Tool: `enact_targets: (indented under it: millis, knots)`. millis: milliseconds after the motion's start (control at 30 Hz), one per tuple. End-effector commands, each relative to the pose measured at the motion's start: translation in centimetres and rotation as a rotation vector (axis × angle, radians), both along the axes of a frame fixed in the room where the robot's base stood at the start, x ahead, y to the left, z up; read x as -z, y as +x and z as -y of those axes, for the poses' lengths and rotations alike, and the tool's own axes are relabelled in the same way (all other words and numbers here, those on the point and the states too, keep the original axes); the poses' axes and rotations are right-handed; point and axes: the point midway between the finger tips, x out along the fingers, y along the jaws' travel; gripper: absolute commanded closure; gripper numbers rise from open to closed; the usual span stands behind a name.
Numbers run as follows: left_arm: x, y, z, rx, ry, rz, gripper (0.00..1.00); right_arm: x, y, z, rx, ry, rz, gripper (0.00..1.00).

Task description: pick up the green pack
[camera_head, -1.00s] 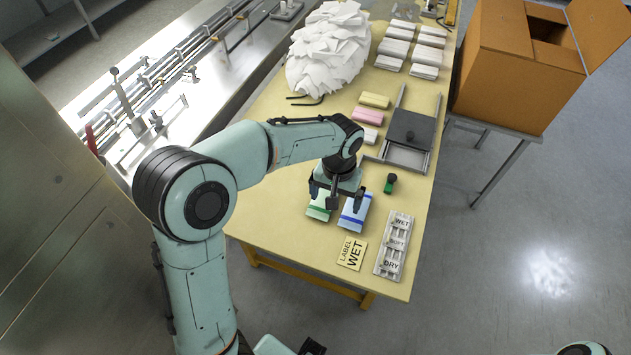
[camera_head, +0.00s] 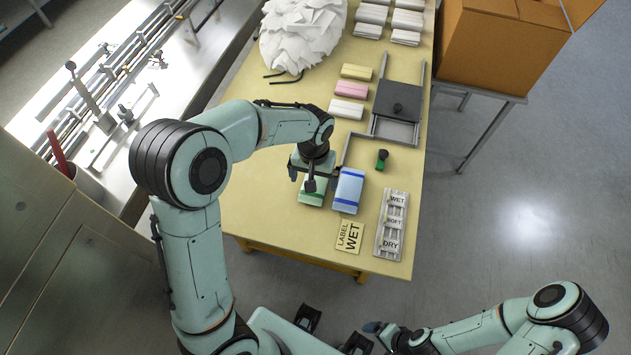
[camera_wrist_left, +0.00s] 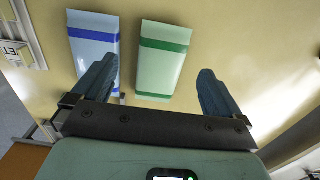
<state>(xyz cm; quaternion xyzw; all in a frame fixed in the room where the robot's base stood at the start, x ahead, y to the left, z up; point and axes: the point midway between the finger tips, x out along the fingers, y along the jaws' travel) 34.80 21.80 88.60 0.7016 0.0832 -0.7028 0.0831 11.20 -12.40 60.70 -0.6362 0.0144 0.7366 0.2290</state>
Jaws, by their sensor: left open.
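The green pack (camera_head: 312,193) is pale green with a darker green band and lies flat on the yellow table. My left gripper (camera_head: 312,180) is over it in the head view, hiding part of it. In the left wrist view the green pack (camera_wrist_left: 163,62) lies ahead between the open fingers of my left gripper (camera_wrist_left: 155,88), with nothing held. The blue-banded pack (camera_head: 348,190) lies right beside the green one; it also shows in the left wrist view (camera_wrist_left: 94,48). My right gripper (camera_head: 385,335) is at the bottom, away from the table; its jaw state is unclear.
A green-handled tool (camera_head: 382,160), a sliding tray (camera_head: 398,131) and yellow, pink and white packs (camera_head: 350,89) lie farther back.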

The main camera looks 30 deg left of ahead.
Motion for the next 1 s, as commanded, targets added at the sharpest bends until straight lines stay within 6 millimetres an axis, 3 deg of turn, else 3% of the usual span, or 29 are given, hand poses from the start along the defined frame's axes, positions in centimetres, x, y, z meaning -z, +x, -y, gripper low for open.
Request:
enact_targets:
  millis: [400,700,900,1000]
  knots:
    - [4.9,-0.4,-0.3,-0.001,0.000,0.000,0.00,0.2,-0.1,0.0,0.000,0.000,-0.001,0.06]
    - [5.3,-0.4,-0.2,0.000,-0.001,0.001,0.00,0.2,-0.1,0.0,0.000,0.000,-0.001,0.06]
    - [5.3,-0.4,-0.2,0.000,-0.001,0.002,0.59,0.2,-0.1,0.0,0.000,0.000,-0.001,0.06]
    - [5.3,-0.4,-0.2,0.000,-0.001,0.002,0.59,0.2,-0.1,0.0,0.000,0.000,-0.001,0.06]
